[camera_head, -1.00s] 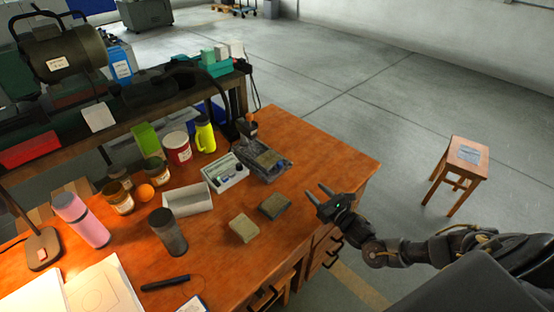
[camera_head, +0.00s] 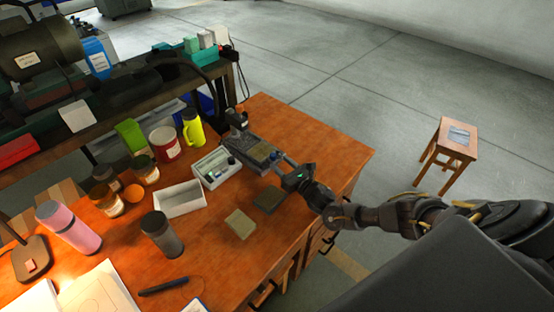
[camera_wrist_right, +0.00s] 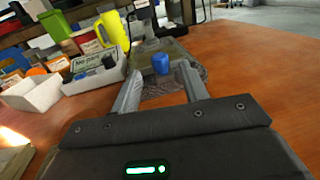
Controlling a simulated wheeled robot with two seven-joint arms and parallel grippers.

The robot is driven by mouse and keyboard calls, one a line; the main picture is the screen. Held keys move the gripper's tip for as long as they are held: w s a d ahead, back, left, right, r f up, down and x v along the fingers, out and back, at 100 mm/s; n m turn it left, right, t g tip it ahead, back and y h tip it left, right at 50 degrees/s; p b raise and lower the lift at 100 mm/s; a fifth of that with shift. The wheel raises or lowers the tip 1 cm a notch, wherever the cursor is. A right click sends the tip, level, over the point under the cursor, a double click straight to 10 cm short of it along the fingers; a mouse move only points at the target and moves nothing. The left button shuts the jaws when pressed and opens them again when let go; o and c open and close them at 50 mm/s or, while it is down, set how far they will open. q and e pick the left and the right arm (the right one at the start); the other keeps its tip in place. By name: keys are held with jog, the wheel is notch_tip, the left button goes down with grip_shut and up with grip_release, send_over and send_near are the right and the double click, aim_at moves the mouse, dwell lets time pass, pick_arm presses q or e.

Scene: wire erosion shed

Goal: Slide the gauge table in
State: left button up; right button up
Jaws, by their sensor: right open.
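The gauge table (camera_head: 262,154) is a dark, flat slide with a brownish top on a grey base, standing near the far edge of the wooden bench. It also shows in the right wrist view (camera_wrist_right: 172,50), where a blue knob (camera_wrist_right: 160,63) sits at its near side. My right gripper (camera_head: 281,165) is at the gauge table's right end, its fingers pointing at it. In the wrist view its fingers are open, one to each side of the knob; whether they reach around it I cannot tell. My left gripper is not in view.
Two small blocks, one dark (camera_head: 268,199) and one pale (camera_head: 240,223), lie in front of the gauge. A white tray of small parts (camera_head: 217,168) stands to its left, beside a yellow bottle (camera_head: 193,128). The bench's right corner is clear.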

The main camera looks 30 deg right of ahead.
aim_at(275, 158)
jog(key=shift+w+a, duration=0.2)
jog(key=shift+w, duration=1.35)
grip_shut()
